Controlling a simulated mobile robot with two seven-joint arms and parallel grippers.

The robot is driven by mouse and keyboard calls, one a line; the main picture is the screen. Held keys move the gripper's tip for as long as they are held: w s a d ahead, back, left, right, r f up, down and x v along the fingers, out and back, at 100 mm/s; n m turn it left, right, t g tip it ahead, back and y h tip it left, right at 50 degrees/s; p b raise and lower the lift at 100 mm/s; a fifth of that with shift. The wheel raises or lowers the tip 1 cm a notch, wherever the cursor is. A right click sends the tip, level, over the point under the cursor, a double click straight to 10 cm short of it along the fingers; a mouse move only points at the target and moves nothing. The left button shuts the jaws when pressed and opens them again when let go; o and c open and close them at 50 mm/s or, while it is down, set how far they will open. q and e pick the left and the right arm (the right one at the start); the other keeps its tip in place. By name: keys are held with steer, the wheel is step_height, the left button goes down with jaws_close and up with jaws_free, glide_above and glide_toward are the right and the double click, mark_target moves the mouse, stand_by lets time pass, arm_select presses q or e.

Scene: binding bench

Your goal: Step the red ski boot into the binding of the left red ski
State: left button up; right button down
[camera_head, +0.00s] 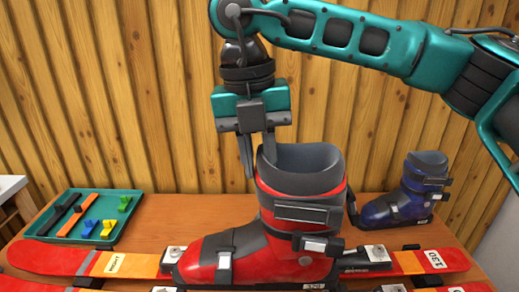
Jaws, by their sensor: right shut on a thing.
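The red ski boot (262,250) stands upright, toe to the left, with a grey cuff and black buckles. My right gripper (258,160) comes down from above and is shut on the boot's cuff at its left edge. The far red ski (60,258) carries a "RIGHT" label, with binding parts (376,253) on both sides of the boot. A nearer red ski (30,286) is mostly cut off by the bottom edge; its label is not visible. The boot hides the middle of the skis. I cannot tell whether its sole touches a binding. My left gripper is not in view.
A blue ski boot (400,205) stands at the back right of the wooden bench (170,207). A green tray (138,205) with several small coloured parts lies at the back left. A wooden plank wall (150,100) closes off the back.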

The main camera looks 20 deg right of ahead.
mark_target(262, 211)
steer(key=shift+f+b, duration=1.4)
steer(key=shift+f, duration=0.8)
steer(key=shift+f+b, duration=0.6)
steer(key=shift+f, duration=0.1)
steer(key=shift+f+b, duration=0.55)
steer(key=shift+f, duration=0.3)
steer(key=shift+f+b, duration=0.15)
steer(key=shift+b, duration=0.15)
steer(key=shift+s+d, duration=0.1)
steer(key=shift+d, duration=0.05)
steer(key=shift+f+b, duration=0.65)
steer(key=shift+b, duration=0.05)
steer(key=shift+s+f, duration=0.1)
steer(key=shift+f, duration=0.2)
